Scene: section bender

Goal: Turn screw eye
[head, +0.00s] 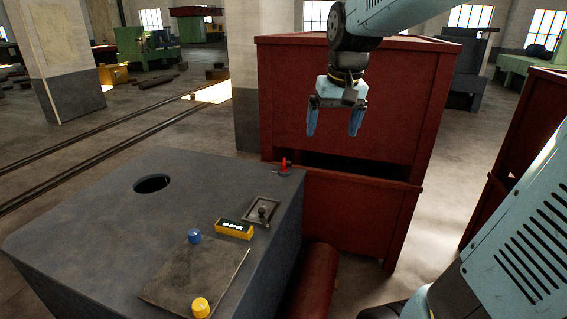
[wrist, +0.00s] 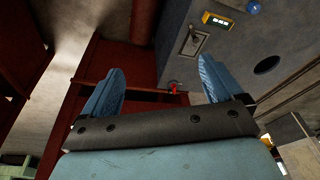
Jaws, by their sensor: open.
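A small red upright fitting (head: 284,167) stands at the far right corner of the grey machine top (head: 110,215). It may be the screw eye, but it is too small to tell. It also shows between my fingers in the wrist view (wrist: 174,88), some way beyond them. A dark lever with a round knob (head: 264,212) stands on a small square plate nearer on the top, and shows in the wrist view (wrist: 193,38). My gripper (head: 333,132) is open and empty, up and to the right of the red fitting, in front of a red cabinet. It touches nothing.
A yellow display box (head: 234,229), a blue knob (head: 194,236) and a yellow knob (head: 200,307) sit on the machine top, with a round hole (head: 152,184) further left. The tall red cabinet (head: 350,100) stands close behind my gripper. A red cylinder (head: 314,280) lies beside the machine.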

